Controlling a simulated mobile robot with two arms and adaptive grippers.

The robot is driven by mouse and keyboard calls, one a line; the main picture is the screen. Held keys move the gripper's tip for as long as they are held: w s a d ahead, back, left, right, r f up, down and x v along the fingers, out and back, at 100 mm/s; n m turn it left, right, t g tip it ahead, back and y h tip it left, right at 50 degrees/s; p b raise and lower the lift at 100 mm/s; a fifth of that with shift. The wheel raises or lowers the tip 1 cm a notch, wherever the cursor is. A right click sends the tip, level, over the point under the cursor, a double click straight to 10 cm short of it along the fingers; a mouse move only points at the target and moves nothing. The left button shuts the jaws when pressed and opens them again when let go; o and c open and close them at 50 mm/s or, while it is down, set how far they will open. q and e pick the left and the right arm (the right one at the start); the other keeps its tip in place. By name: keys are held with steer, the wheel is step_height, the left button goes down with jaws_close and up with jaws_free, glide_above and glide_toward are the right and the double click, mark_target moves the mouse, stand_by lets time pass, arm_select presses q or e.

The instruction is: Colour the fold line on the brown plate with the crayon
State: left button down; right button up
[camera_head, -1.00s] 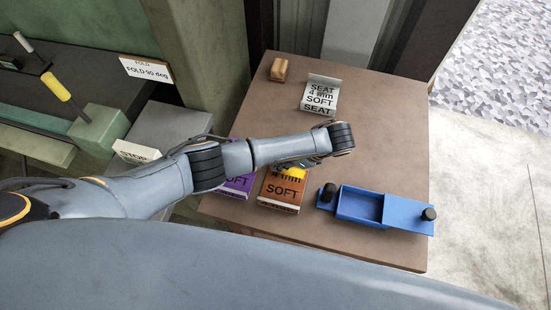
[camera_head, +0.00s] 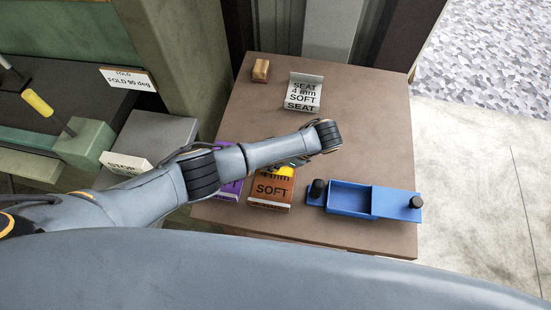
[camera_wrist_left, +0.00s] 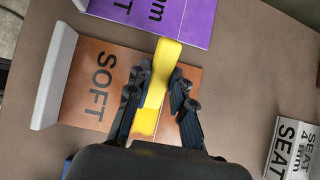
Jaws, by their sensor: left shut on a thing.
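The brown plate (camera_head: 270,191), marked "SOFT", lies on the brown table beside a purple plate (camera_head: 230,190). In the left wrist view the brown plate (camera_wrist_left: 96,85) has a pale raised flange at its left end. My left gripper (camera_wrist_left: 160,92) is shut on the yellow crayon (camera_wrist_left: 167,58), over the plate. The crayon covers part of the plate, and I cannot tell whether it touches it. In the head view a bit of yellow crayon (camera_head: 285,171) shows below my left arm, which hides the plate's far part. My right gripper is not in view.
A blue tray (camera_head: 351,198) with black knobs stands right of the brown plate. A white "SEAT 4 mm SOFT" piece (camera_head: 303,93) and a small wooden block (camera_head: 261,70) are at the table's back. Green machinery with a "FOLD 90 deg" sign (camera_head: 128,78) stands at left.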

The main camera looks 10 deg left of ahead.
arm_select(q)
steer(key=shift+a+r+p, duration=0.15)
steer(key=shift+a+p, duration=1.05)
steer(key=shift+a, duration=0.6)
steer(key=shift+w+a+p, duration=0.1)
steer(key=shift+a+p, duration=0.2)
steer(key=shift+a, duration=0.7)
step_height(320, 180, up, 7)
